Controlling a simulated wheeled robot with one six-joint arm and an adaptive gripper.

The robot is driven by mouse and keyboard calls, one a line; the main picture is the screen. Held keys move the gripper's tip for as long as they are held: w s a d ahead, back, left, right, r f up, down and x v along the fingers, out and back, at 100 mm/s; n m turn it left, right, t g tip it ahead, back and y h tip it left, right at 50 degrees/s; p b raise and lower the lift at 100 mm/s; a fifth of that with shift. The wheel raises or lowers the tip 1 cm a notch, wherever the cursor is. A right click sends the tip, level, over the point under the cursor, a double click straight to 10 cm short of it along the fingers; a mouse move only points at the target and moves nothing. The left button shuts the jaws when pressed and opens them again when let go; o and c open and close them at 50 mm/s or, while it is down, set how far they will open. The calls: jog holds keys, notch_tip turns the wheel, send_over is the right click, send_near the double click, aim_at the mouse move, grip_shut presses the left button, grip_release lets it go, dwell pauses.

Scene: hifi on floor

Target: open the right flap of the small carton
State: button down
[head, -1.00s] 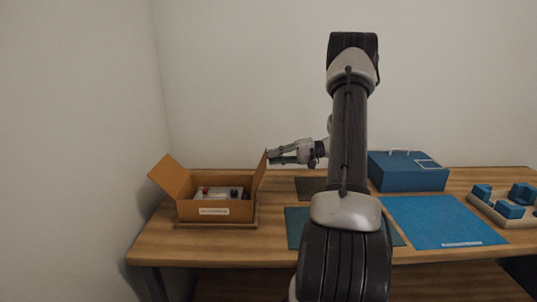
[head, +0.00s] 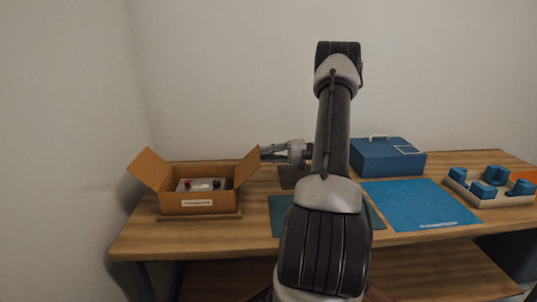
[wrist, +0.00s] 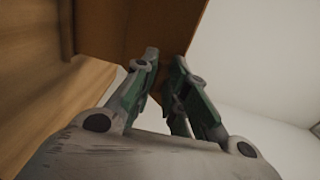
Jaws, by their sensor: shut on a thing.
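The small carton (head: 200,203) is an open-topped brown box standing on the left part of the table in the head view. Its left flap (head: 150,168) leans out to the left. Its right flap (head: 246,166) leans up and outward to the right. My gripper (head: 263,154) is at the outer side of the right flap, near its top edge. In the wrist view my gripper (wrist: 164,62) has its green-padded fingers close together on the edge of the brown flap (wrist: 140,22). The exact contact is partly hidden by the fingers.
A grey device with a red knob (head: 200,185) sits inside the carton. A blue case (head: 388,158), a blue mat (head: 420,205) and a tray with blue blocks (head: 490,198) lie to the right. A wall stands close on the left.

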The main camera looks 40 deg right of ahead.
jog(key=shift+w+a+f, duration=0.1)
jog(key=shift+a+f, duration=0.5)
jog(key=c, duration=1.6)
grip_release()
jog(key=shift+w+a+f, duration=0.1)
jog(key=shift+c, duration=0.2)
jog(key=o, duration=0.4)
jog(key=shift+w+a, duration=0.15)
jog(key=shift+a, duration=0.1)
jog(key=shift+d, duration=0.3)
jog(key=shift+c, duration=1.2)
jog(key=shift+s+d, duration=0.25)
jog(key=shift+c, duration=0.3)
jog(key=v, duration=1.1)
jog(key=shift+s+d+r, duration=0.15)
jog(key=shift+d+r, duration=0.15)
jog(key=shift+r, duration=0.05)
jog(key=shift+c, duration=0.3)
